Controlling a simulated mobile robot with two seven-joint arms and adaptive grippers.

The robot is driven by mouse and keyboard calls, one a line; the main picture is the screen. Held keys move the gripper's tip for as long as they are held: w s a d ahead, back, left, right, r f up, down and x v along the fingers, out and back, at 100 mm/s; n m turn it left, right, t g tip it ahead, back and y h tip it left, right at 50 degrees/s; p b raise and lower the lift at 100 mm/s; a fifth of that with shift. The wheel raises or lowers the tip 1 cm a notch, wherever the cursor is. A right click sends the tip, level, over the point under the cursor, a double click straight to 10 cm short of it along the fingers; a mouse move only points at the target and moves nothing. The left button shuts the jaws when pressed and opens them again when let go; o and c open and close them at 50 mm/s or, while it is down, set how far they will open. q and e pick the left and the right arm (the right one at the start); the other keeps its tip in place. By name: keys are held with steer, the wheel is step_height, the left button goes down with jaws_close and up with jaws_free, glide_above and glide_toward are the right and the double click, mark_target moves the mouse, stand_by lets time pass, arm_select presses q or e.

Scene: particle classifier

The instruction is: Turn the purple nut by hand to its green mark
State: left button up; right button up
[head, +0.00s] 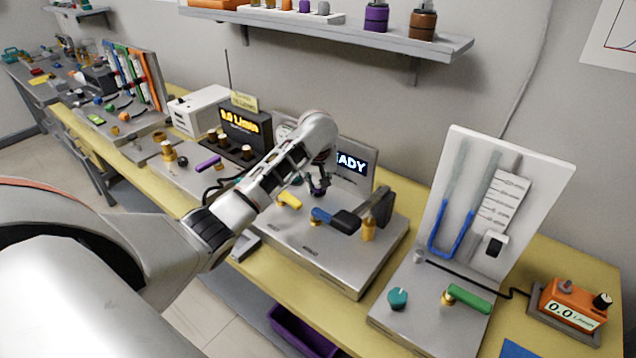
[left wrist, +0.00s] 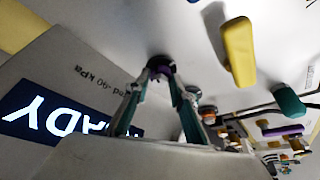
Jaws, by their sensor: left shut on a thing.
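The purple nut (left wrist: 159,71) shows as a small purple part below a dark round piece in the left wrist view. My left gripper (left wrist: 160,76) is shut on it, with a finger on each side. In the head view my left gripper (head: 318,186) points down onto the grey panel in front of the READY display, and the nut is mostly hidden by the fingers. I cannot make out the green mark in either view. My right gripper is not in view.
A yellow handle (head: 289,200) and a blue handle (head: 322,216) are close to the gripper. The READY display (head: 351,163) stands behind it. A white board with blue tubing (head: 437,246) rises at the right, beside an orange meter (head: 570,304). A shelf (head: 340,28) hangs above.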

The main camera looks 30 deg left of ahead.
arm_select(q)
steer(key=shift+a+m, duration=0.1)
steer(key=shift+m, duration=0.6)
steer(key=shift+a+m+t+h, duration=0.1)
steer(key=shift+m+t+h, duration=0.2)
steer(key=shift+m+h, duration=0.65)
steer(key=m+h, duration=0.1)
steer(key=m, duration=0.5)
steer(key=shift+a+h, duration=0.2)
steer(key=shift+h, duration=0.15)
steer(key=m, duration=0.2)
steer(key=m+h, duration=0.1)
steer(key=m, duration=0.1)
steer(key=shift+w+r+m+g+h, duration=0.1)
steer(key=shift+m+g+h, duration=0.2)
steer(key=shift+g, duration=0.1)
steer(key=m+g+h, duration=0.1)
steer(key=m, duration=0.3)
steer(key=shift+w+a, duration=0.1)
steer(key=shift+w, duration=0.05)
steer(key=shift+m+g+b, duration=0.45)
steer(key=shift+m+g, duration=0.05)
steer(key=shift+m, duration=0.65)
steer(key=shift+w+m+h+b, duration=0.1)
steer(key=shift+m+h+b, duration=0.2)
steer(key=shift+m, duration=0.5)
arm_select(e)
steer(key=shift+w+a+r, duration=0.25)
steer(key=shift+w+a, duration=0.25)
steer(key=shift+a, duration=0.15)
